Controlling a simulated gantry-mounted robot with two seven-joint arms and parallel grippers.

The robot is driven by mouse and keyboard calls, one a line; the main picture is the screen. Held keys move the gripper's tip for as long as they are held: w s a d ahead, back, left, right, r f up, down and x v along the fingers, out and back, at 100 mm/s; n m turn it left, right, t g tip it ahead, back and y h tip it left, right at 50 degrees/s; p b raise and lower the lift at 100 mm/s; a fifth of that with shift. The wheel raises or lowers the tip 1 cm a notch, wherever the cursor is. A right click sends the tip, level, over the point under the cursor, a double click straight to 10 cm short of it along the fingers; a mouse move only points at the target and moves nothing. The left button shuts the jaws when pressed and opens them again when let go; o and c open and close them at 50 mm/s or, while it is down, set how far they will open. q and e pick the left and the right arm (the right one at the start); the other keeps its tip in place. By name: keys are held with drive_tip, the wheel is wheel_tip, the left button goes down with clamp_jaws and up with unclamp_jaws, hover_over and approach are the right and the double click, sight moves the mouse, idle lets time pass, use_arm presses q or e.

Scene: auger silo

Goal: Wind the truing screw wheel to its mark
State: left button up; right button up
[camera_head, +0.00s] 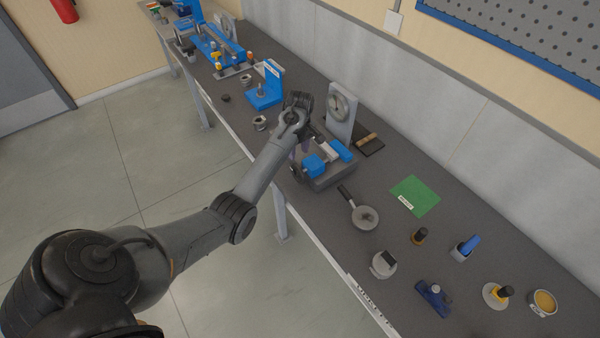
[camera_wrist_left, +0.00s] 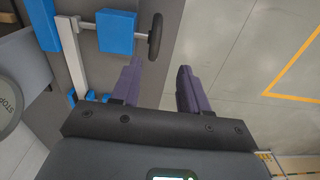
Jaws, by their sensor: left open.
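The truing stand (camera_head: 335,178) has a dark grey base with blue blocks on it, halfway along the bench. Its dark screw wheel (camera_wrist_left: 155,37) shows in the left wrist view, edge-on, beside a blue block (camera_wrist_left: 116,32) and joined to it by a short shaft. The wheel lies just past the fingertips, near the left finger; I cannot tell the depth gap. No mark on the wheel can be made out.
A blue bracket (camera_head: 265,97) is farther along the bench. A pan-like tool (camera_head: 364,215), a green card (camera_head: 416,196) and several small tools lie nearer. The bench front edge is close to the wheel, with open floor beyond.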

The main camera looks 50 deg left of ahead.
sight(300, 169)
use_arm(q)
drive_tip(key=shift+w+d+f, duration=0.15)
drive_tip(key=shift+w+f, duration=0.1)
drive_tip(key=shift+f, duration=0.35)
wheel_tip(300, 169, down, 10)
drive_tip(key=shift+r, duration=0.1)
clamp_jaws()
